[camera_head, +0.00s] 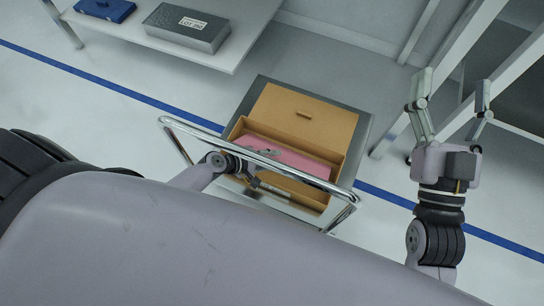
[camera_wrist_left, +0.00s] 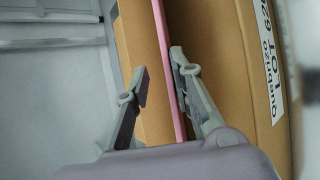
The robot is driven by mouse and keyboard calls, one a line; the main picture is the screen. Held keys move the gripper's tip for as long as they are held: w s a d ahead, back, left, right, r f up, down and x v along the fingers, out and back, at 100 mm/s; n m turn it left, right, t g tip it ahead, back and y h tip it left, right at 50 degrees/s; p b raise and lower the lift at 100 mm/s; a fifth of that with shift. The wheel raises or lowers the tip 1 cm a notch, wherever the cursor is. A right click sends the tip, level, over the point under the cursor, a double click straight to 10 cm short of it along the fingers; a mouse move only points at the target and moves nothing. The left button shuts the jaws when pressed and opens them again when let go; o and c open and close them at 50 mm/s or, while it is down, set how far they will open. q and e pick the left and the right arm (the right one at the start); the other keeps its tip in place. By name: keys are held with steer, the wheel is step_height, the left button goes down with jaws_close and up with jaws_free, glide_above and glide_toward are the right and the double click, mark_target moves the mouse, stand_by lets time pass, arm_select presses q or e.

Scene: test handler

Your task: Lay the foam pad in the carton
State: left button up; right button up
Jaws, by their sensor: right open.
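The pink foam pad (camera_head: 302,163) lies across the open brown carton (camera_head: 328,198), within its walls as seen from the head. Whether it rests flat on the bottom is hidden. My left gripper (camera_head: 240,156) is at the pad's left part. In the left wrist view the pad (camera_wrist_left: 166,45) is a thin pink strip seen edge-on. My left gripper's fingers (camera_wrist_left: 163,80) stand apart on either side of it; the right finger is close against the pad, and a gap shows beside the left finger. My right gripper (camera_head: 450,90) is open and empty, well right of the carton.
The carton stands on a grey-topped cart (camera_head: 357,130) with a chrome rail (camera_head: 275,163) in front. Its lid (camera_head: 310,118) is folded back. A white label (camera_wrist_left: 267,60) shows on the carton. A grey box (camera_head: 187,27) and blue case (camera_head: 104,9) sit on a white shelf (camera_head: 140,40).

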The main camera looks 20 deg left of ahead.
arm_select(q)
steer(key=shift+o, duration=0.6)
steer(key=o, duration=0.4)
steer(key=shift+o, duration=0.2)
steer(key=v, duration=1.2)
